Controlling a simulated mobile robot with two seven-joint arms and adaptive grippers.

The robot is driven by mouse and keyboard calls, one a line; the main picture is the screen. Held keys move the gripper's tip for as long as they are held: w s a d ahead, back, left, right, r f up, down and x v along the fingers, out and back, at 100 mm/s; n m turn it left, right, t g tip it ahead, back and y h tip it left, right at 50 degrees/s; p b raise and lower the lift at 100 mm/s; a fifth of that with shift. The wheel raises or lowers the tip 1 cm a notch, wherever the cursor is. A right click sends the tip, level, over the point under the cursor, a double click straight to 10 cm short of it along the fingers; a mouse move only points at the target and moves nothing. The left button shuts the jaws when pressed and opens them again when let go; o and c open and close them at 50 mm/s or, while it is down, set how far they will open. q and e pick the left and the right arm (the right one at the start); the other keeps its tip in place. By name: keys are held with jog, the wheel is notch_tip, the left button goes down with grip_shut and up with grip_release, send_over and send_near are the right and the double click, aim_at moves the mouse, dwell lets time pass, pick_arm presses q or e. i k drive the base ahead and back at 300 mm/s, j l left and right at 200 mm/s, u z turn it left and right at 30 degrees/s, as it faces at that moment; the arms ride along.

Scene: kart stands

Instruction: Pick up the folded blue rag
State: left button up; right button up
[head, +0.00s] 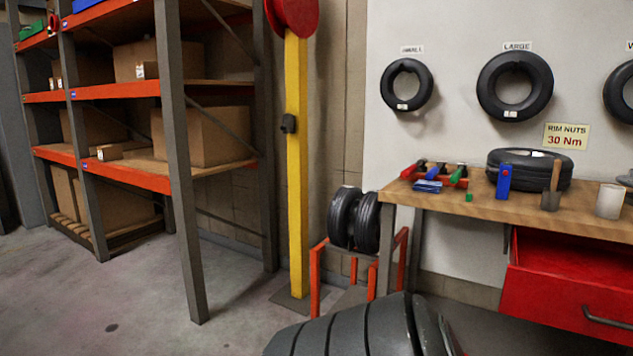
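The folded blue rag (427,186) lies flat near the left end of the wooden workbench (590,222). It is in front of a red holder with several tools, and small in the picture. Neither of my grippers shows in the head view.
A red drawer (570,290) stands open below. An orange stand with tyres (355,218) is left of the bench. Floor at left is clear.

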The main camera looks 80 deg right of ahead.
aim_at(422, 185)
jog(key=z, duration=3.2)
jog(key=i+j+z, duration=0.2)
jog(key=j, duration=1.05)
jog(key=k, duration=0.1)
